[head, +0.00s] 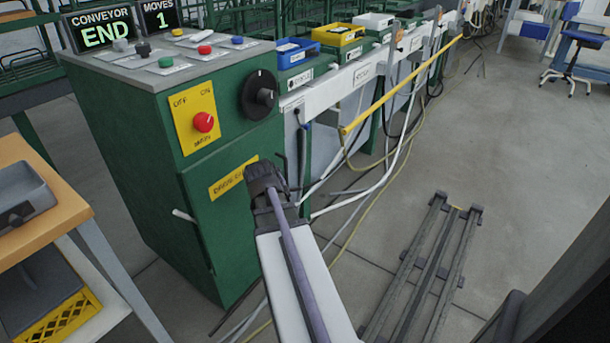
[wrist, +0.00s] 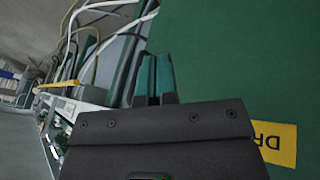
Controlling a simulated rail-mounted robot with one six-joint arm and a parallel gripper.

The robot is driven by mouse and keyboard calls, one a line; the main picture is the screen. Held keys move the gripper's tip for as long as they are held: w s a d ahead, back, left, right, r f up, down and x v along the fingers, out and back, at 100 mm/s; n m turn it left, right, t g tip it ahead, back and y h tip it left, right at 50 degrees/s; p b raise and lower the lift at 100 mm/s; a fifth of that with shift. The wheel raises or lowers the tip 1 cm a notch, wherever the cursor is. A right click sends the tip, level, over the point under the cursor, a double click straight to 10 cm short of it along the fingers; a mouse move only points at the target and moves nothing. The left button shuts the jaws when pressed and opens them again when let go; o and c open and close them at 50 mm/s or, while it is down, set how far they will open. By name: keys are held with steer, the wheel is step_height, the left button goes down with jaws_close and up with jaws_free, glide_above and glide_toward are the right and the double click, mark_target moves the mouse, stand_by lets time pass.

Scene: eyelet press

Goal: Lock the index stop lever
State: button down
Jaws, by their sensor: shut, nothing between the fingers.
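I cannot pick out an index stop lever for certain in either view. The green cabinet (head: 158,170) carries a black round knob (head: 259,95) and a yellow OFF/ON plate with a red knob (head: 203,122). A small white handle (head: 184,215) sticks out lower on its front. My gripper (head: 266,176) is in front of the cabinet's right part, beside a yellow label (head: 233,177) and below the black knob. In the wrist view my gripper (wrist: 155,78) is shut and empty, with the green cabinet face (wrist: 235,60) close beyond. Contact with it cannot be told.
A display (head: 102,30) reads CONVEYOR END and several colored buttons sit on the cabinet top. A conveyor line with bins (head: 340,33) and a yellow bar (head: 400,85) runs to the back right. Cables hang below it.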

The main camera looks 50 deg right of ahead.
steer(key=s+d+f+n+t+h+b, duration=0.1)
steer(key=d+f+n+t+h+b, duration=0.35)
steer(key=d+b, duration=0.65)
steer(key=s+d+f+n+t+h+b, duration=0.15)
steer(key=d+f+h+b, duration=0.35)
steer(key=d+f+b, duration=0.65)
steer(key=n+t+y+p, duration=0.3)
steer(key=n+t+p, duration=0.2)
steer(key=n+t, duration=0.75)
glide_toward(301, 126)
steer(key=w+r+n+g+p, duration=0.1)
steer(key=p, duration=0.1)
steer(key=w+d+r+n+g+p, duration=0.1)
steer(key=w+r+p, duration=0.1)
steer(key=p, duration=0.1)
steer(key=shift+w+d+g+h, duration=0.15)
steer(key=shift+d+g+h, duration=0.1)
steer(key=shift+g, duration=0.1)
steer(key=shift+d+r, duration=0.1)
steer(key=shift+d, duration=0.15)
